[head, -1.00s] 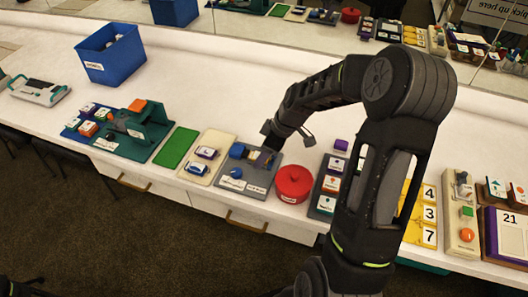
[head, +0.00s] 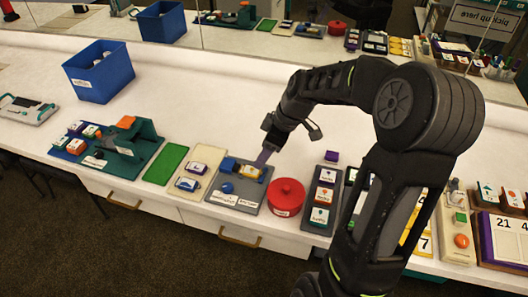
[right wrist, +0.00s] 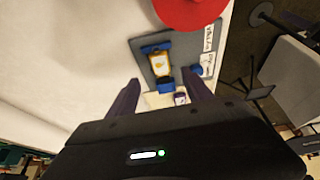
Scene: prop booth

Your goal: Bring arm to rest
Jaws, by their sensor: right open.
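My right arm (head: 400,190) reaches across the right half of the head view. Its gripper (head: 262,160) hangs over the back of a grey tray (head: 215,196), pointing down. In the right wrist view the two purple fingers (right wrist: 165,95) are apart with nothing held between them. Beyond them, on the grey tray, lies a yellow-faced block (head: 249,171) in a blue holder, also in the right wrist view (right wrist: 160,64). A blue knob (head: 227,187) is beside it. My left gripper is in neither view.
A red lidded pot (head: 286,196) stands just right of the tray. Left are a cream board (head: 188,184), a green mat (head: 166,163) and a teal stand (head: 140,148). A blue bin (head: 98,72) stands farther back. The white counter (head: 200,105) behind the row is mostly bare.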

